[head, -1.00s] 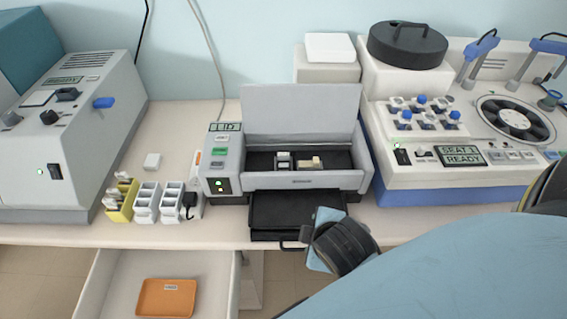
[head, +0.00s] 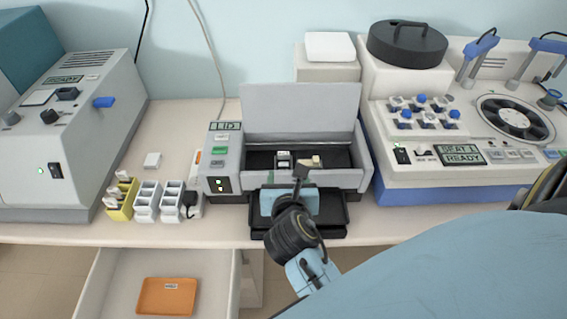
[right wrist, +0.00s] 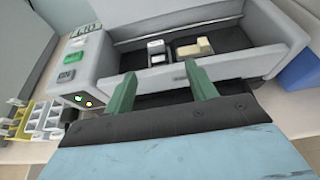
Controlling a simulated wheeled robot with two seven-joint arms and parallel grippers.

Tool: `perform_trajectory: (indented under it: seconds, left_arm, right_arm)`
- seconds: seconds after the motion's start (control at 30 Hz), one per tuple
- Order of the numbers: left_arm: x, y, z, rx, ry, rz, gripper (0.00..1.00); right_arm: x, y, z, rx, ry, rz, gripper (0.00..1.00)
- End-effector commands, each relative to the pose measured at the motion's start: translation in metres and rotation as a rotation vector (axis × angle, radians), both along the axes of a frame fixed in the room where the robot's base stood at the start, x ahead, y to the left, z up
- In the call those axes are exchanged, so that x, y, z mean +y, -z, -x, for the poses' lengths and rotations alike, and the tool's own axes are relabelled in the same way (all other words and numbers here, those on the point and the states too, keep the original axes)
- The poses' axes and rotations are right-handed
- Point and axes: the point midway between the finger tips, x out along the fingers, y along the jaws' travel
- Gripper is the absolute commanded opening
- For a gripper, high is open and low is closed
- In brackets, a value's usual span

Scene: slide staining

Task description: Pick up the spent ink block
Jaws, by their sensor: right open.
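Two small blocks sit side by side in the dark bay of the open-lidded printer (head: 223,172). One is grey and white with a dark side (head: 284,159), on the left. The other is cream with a raised step (head: 309,162), on the right. They also show in the right wrist view, the grey-white block (right wrist: 157,50) and the cream block (right wrist: 196,48). I cannot tell by looks which is the spent ink block. My right gripper (right wrist: 160,72) is open and empty, in front of the bay and apart from both blocks. My left gripper is out of view.
The printer's lid (head: 300,108) stands up behind the bay, and its front wall (right wrist: 238,66) lies close to my fingers. A black tray (head: 333,225) juts out below. Racks (head: 147,203) stand left; an open drawer (head: 105,285) holds an orange tray (head: 166,297).

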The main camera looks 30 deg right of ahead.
Motion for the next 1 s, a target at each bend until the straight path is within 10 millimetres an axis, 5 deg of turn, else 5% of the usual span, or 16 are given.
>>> perform_trajectory:
  seconds: [0.2,0.7,1.0]
  left_arm:
    - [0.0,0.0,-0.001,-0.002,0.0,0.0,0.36]
    - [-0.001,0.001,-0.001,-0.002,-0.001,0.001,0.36]
    - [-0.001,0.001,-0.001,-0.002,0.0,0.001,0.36]
  right_arm:
    - [-0.02,0.015,-0.033,-0.001,0.001,0.0,0.56]
    - [-0.039,0.034,-0.08,0.0,0.002,-0.004,0.56]
    - [-0.045,0.039,-0.089,0.0,0.001,-0.006,0.56]
